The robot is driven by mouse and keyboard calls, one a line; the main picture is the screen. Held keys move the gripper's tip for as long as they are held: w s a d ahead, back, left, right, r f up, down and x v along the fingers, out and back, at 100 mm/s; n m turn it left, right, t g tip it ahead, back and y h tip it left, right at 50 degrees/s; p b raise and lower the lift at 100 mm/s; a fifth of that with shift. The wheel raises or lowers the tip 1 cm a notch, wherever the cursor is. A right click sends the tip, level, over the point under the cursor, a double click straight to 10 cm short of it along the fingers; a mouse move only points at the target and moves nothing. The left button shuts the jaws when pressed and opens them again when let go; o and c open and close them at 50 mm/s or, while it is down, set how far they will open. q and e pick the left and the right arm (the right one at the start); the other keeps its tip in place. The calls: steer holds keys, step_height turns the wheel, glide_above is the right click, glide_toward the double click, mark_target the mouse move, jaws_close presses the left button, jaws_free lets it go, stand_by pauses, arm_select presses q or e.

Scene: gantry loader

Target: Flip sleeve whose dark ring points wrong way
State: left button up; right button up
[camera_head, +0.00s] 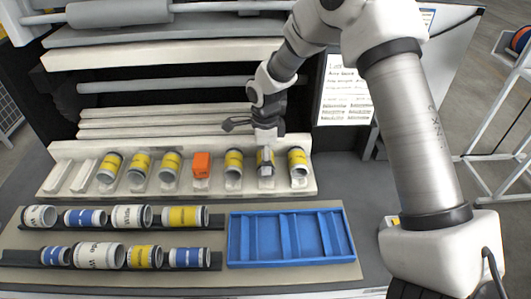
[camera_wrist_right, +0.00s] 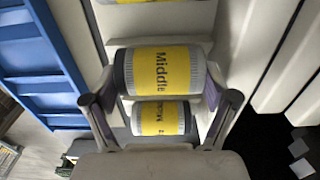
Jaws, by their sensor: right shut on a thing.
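A pale rack (camera_head: 215,186) holds several yellow-banded sleeves, including three left of an orange block (camera_head: 201,165) and one on its right (camera_head: 233,165). Another stands at the far right end (camera_head: 298,163). My right gripper (camera_head: 266,152) reaches down from above and is shut on the yellow sleeve (camera_head: 266,168) second from the right, partly hiding it. In the right wrist view a yellow sleeve marked "Middle" (camera_wrist_right: 160,70) lies between the fingers, with a dark ring at its left end and grey at its right. A second yellow sleeve (camera_wrist_right: 160,118) shows below it. My left gripper is out of view.
An empty blue divided tray (camera_head: 290,264) lies in front of the rack. Several white, blue and yellow sleeves sit on black rails (camera_head: 30,258) at the left. Two rack places at the left end are empty. A printed board (camera_head: 345,92) stands behind at the right.

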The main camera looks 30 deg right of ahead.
steer(key=o, duration=1.3)
step_height(320, 180, up, 18)
steer(key=p, duration=0.6)
